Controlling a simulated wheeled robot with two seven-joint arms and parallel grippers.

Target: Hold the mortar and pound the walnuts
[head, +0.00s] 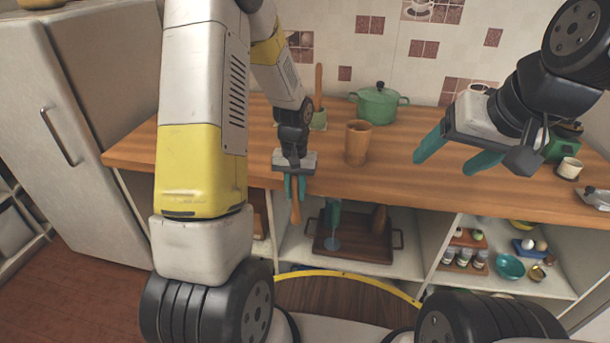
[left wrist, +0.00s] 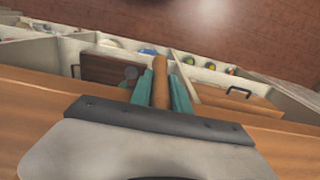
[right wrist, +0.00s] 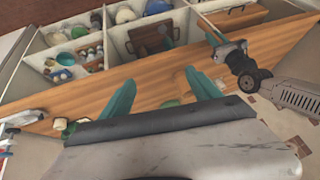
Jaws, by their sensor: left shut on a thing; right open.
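My left gripper (head: 294,187) is shut on a wooden rod, which looks like a pestle (head: 296,212), and holds it upright at the counter's front edge. The pestle also shows between the teal fingers in the left wrist view (left wrist: 160,88). A tall wooden cup, which looks like the mortar (head: 357,143), stands upright on the counter to the right of my left gripper. My right gripper (head: 448,160) is open and empty above the counter, right of the mortar and apart from it. No walnuts show; I cannot see inside the mortar.
A green lidded pot (head: 378,103) stands behind the mortar. A green holder with a wooden stick (head: 318,121) is at the back left. A small white cup (head: 569,168) is at the right. Below, a wooden tray (head: 345,250) and shelves with jars are under the counter (head: 400,180).

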